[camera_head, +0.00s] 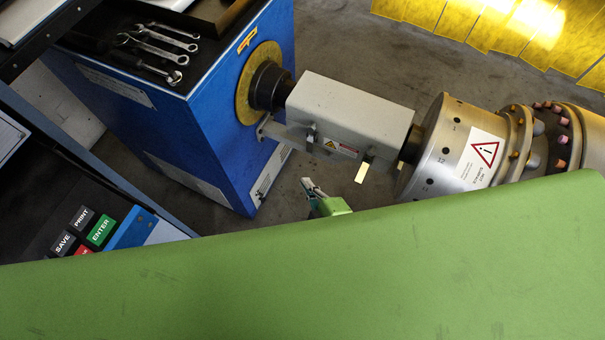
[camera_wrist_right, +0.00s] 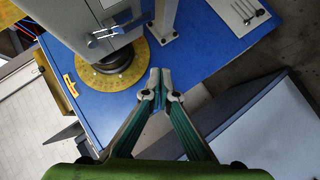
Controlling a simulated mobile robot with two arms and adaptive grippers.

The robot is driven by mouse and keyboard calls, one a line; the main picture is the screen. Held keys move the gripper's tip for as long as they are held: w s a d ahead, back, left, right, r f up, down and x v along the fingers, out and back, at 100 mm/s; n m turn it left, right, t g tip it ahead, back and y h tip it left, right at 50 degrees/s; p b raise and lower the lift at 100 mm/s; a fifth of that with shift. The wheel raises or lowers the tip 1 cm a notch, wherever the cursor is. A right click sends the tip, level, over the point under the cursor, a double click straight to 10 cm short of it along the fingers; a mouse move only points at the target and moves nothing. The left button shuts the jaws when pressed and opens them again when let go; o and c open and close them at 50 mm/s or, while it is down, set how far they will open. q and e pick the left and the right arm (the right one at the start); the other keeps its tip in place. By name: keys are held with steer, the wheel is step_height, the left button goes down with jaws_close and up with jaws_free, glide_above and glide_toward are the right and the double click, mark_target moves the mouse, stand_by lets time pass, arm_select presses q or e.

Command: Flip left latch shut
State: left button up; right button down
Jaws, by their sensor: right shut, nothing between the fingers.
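A grey guard box (camera_head: 350,108) encloses the shaft between the blue machine and the steel rotor. The left latch (camera_head: 311,134) is a small metal piece at the lower edge of its front side. Its exact position is too small to tell. A second, pale latch (camera_head: 362,172) hangs below the edge further right. My right gripper (camera_head: 308,184) is below and in front of the guard, apart from it. In the wrist view its fingertips (camera_wrist_right: 160,76) are together with nothing between them. A metal latch (camera_wrist_right: 110,34) on the grey housing shows there, left of the fingertips. My left gripper is not in view.
The blue machine (camera_head: 200,140) carries a yellow disc (camera_head: 250,85) and several wrenches (camera_head: 155,45). The steel rotor (camera_head: 440,150) with a warning label is at right. A control panel (camera_head: 90,215) stands at left. Open floor (camera_head: 345,50) lies behind the guard.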

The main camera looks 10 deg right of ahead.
steer(key=shift+s+d+r, duration=0.1)
steer(key=shift+s+d, duration=0.05)
steer(key=shift+s, duration=0.95)
steer(key=shift+s+d, duration=0.1)
steer(key=shift+s, duration=1)
